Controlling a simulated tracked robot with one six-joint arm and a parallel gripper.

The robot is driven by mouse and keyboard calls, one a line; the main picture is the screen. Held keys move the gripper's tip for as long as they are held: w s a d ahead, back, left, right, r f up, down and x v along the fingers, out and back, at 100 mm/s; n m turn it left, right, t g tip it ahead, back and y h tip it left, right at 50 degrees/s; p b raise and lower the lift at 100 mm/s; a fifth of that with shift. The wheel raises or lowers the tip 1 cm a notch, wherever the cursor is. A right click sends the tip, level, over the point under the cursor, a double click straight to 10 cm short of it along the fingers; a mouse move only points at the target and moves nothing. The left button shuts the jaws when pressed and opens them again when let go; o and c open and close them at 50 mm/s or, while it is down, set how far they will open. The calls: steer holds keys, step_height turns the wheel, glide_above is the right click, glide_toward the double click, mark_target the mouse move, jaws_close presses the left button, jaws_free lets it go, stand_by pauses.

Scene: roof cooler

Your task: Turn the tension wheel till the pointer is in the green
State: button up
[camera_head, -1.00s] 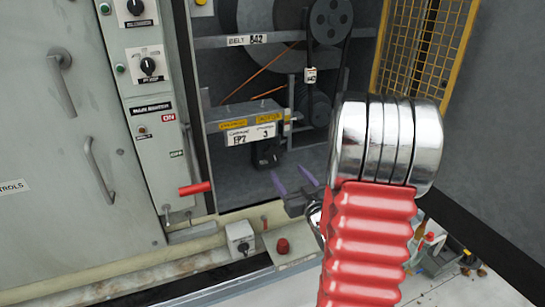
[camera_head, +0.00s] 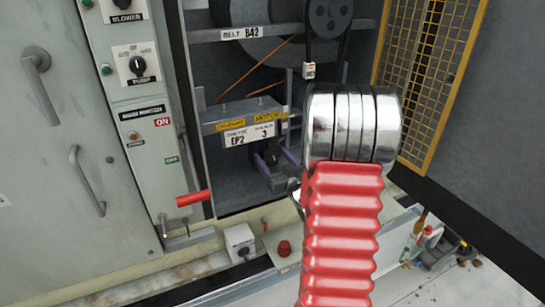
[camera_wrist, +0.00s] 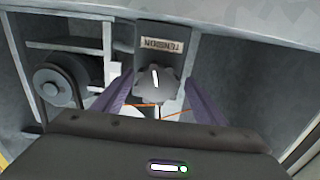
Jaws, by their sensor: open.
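The tension wheel (camera_wrist: 154,88) is a dark, lobed knob with a white mark, under a TENSION label (camera_wrist: 160,45) in the wrist view. In the head view the wheel (camera_head: 271,153) is small, dark and partly hidden below the EP2 plate (camera_head: 250,134). My gripper (camera_head: 273,160) is open, with its purple fingers at the wheel. In the wrist view my gripper (camera_wrist: 158,80) has one finger on each side of the wheel, with gaps showing. I cannot make out a pointer or a green zone.
A red knob (camera_head: 284,248) and a grey box (camera_head: 239,241) sit on the sill below.

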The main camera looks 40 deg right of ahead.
steer(key=shift+s+d, duration=0.15)
steer(key=shift+c, duration=0.9)
steer(key=c, duration=0.8)
